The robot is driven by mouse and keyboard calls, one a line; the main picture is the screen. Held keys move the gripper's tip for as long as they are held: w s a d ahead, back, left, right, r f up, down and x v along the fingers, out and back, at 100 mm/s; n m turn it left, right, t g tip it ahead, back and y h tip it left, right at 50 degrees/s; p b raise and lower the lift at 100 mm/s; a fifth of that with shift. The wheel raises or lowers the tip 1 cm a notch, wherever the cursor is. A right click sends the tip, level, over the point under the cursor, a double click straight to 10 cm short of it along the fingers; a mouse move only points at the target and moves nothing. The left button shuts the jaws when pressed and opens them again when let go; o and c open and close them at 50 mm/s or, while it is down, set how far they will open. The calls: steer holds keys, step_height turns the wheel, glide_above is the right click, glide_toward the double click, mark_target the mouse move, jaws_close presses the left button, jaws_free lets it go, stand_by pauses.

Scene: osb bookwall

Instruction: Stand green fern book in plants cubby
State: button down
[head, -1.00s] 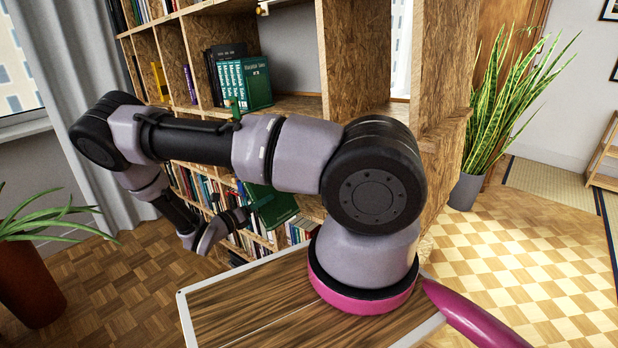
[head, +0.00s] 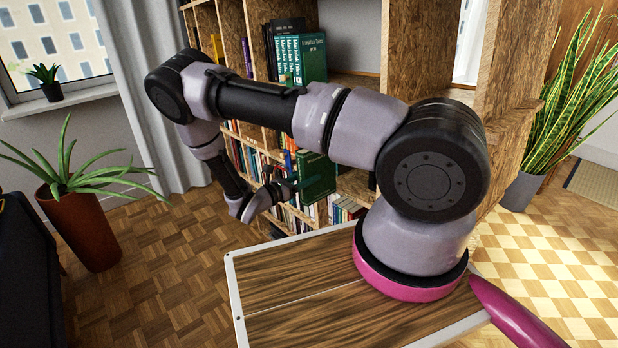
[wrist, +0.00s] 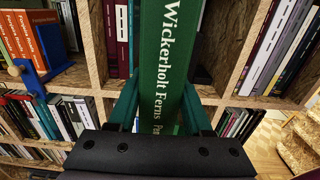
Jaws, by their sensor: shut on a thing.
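The green fern book (head: 316,178) is in my gripper (head: 288,184), in front of the lower bookshelf in the head view. In the wrist view the book (wrist: 162,60) stands upright between the two teal fingers of my gripper (wrist: 160,105). The book's far side and top are hidden. Shelf openings lie behind and to both sides of it; I cannot tell which one is the plants cubby.
The OSB bookcase (head: 397,50) has several filled cubbies. Orange books (wrist: 32,40) and a blue bookend-like piece (wrist: 38,85) are at left in the wrist view. A potted plant (head: 78,205) stands on the floor at left, another (head: 525,185) at right.

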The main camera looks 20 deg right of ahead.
steer(key=shift+d, duration=0.1)
stand_by(0.3)
steer(key=shift+w+d+f, duration=0.2)
steer(key=shift+d, duration=0.35)
steer(key=shift+d, duration=0.1)
steer(key=x, duration=1.3)
stand_by(1.2)
steer(key=shift+f, duration=0.25)
stand_by(0.4)
steer(key=shift+c, duration=1.2)
jaws_free()
steer(key=shift+f, duration=0.1)
